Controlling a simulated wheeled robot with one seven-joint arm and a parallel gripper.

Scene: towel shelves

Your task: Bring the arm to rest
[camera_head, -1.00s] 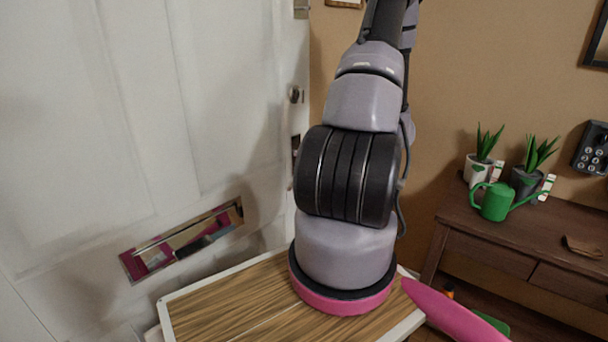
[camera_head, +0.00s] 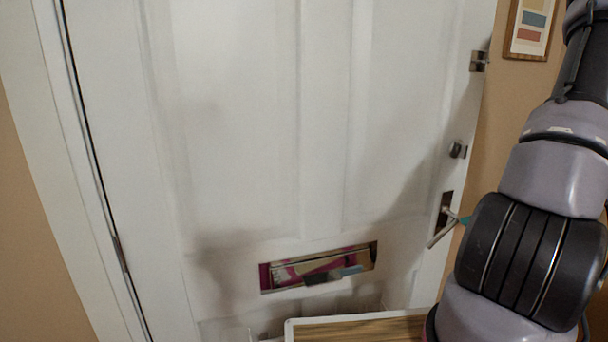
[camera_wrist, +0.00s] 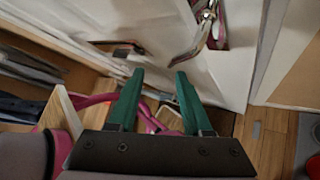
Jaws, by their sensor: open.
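My gripper (camera_wrist: 158,92) shows in the wrist view with its two green fingers apart and nothing between them. Beyond the fingers are a white door panel and wooden floor. In the head view my grey and black arm stands at the right edge. A small green tip shows beside the door handle there, partly hidden behind the arm, and I cannot tell whether it touches the handle.
A white door (camera_head: 260,120) fills most of the head view, with a lever handle (camera_head: 441,228) and a letter slot (camera_head: 318,268). A wood-topped surface with a white rim (camera_head: 290,330) is low in front. A framed picture (camera_head: 529,28) hangs at the upper right.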

